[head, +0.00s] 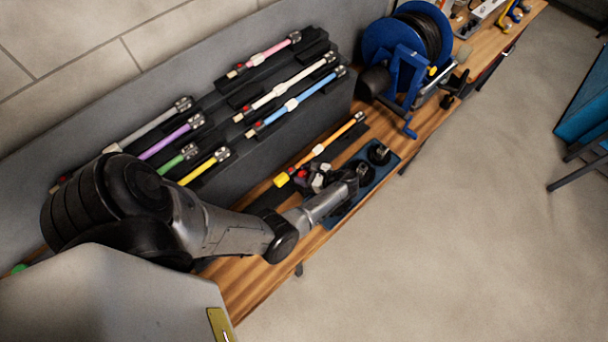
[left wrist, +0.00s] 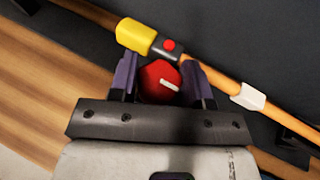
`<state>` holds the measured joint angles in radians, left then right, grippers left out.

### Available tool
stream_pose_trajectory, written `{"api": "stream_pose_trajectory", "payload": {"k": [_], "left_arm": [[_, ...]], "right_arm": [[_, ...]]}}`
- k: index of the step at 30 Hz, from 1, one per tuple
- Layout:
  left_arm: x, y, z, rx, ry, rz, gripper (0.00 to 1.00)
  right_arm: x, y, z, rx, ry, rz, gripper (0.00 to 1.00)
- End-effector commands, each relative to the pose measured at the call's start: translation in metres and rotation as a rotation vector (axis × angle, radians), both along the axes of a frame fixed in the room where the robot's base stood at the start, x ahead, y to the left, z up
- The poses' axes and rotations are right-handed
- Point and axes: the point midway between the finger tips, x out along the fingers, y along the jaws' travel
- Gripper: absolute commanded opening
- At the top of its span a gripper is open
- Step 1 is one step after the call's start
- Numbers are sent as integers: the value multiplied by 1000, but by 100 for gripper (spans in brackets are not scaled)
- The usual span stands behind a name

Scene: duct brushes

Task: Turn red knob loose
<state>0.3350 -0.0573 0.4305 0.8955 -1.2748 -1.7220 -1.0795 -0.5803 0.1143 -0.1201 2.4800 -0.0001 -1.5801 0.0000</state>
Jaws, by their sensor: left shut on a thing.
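The red knob (left wrist: 158,78) shows in the left wrist view as a round red cap with a white line on it. My left gripper (left wrist: 160,85) has one purple-grey finger on each side of the knob and is shut on it. In the head view my left gripper (head: 320,180) is small, just in front of the orange rod (head: 330,145), and the knob cannot be made out clearly there. The rod has a yellow end (left wrist: 136,36), a small red button and a white collar (left wrist: 248,96). My right gripper is not in view.
Several coloured rods, such as the blue one (head: 310,95), lie on the grey rack (head: 290,125) behind. A blue tray (head: 345,212) with black round parts is beside my gripper. A blue hose reel (head: 395,60) stands farther along the wooden bench (head: 245,292).

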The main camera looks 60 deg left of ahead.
Motion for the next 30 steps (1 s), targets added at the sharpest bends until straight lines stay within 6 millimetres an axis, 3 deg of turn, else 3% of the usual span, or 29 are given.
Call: {"api": "stream_pose_trajectory", "payload": {"k": [17,18,24,30], "left_arm": [[0,0,-1,-1,-1,28,21],[0,0,-1,-1,-1,28,46],[0,0,0,-1,-1,28,65],[0,0,0,0,-1,27,66]], "right_arm": [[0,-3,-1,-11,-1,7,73],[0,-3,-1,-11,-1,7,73],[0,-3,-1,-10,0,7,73],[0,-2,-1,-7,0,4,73]]}}
